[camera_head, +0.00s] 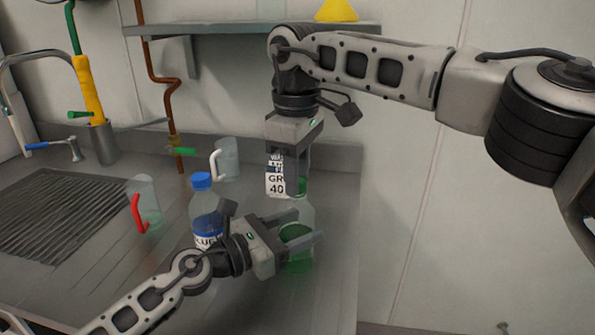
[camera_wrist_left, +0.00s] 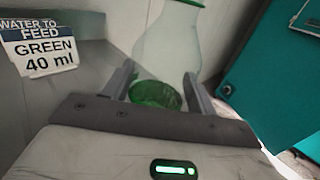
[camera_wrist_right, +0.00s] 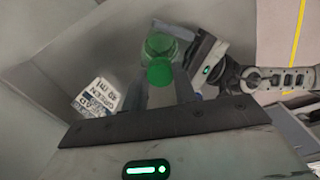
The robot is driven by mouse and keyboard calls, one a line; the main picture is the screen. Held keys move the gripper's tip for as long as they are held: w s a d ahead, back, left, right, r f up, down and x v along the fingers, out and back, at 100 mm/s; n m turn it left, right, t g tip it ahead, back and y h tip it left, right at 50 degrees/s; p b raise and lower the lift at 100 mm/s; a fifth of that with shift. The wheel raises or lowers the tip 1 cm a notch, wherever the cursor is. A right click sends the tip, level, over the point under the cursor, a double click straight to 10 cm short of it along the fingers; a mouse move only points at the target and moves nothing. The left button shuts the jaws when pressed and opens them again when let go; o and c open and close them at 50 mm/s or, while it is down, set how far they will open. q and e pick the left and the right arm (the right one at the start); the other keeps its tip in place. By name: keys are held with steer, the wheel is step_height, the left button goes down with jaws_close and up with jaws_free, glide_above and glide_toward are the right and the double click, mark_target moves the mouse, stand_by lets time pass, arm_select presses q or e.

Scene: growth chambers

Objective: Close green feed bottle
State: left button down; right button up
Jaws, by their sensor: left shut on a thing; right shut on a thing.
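The green feed bottle (camera_head: 298,263) is clear, with green liquid in its bottom, and stands upright near the counter's right side. My left gripper (camera_head: 300,229) is shut around its body; the left wrist view shows the bottle (camera_wrist_left: 168,50) between the fingers. My right gripper (camera_head: 291,188) points down above the bottle, shut on the green cap (camera_wrist_right: 160,72). The cap (camera_head: 299,187) is at or just over the bottle's neck. I cannot tell whether it touches or is seated. A green rim at the mouth is cut off in the left wrist view.
A label reading "GREEN 40 ml" (camera_wrist_left: 45,50) stands behind the bottle. A blue-capped bottle (camera_head: 204,211) stands to its left. A red-handled jug (camera_head: 148,200) and a white-handled jug (camera_head: 229,158) stand farther left and back. A shelf (camera_head: 220,29) is above.

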steer(key=shift+s+a+m, duration=0.1)
steer(key=shift+m, duration=1.2)
steer(key=o, duration=0.9)
steer(key=shift+o, duration=0.2)
steer(key=shift+r, duration=0.1)
steer(key=shift+r, duration=2.2)
steer(key=shift+c, duration=0.4)
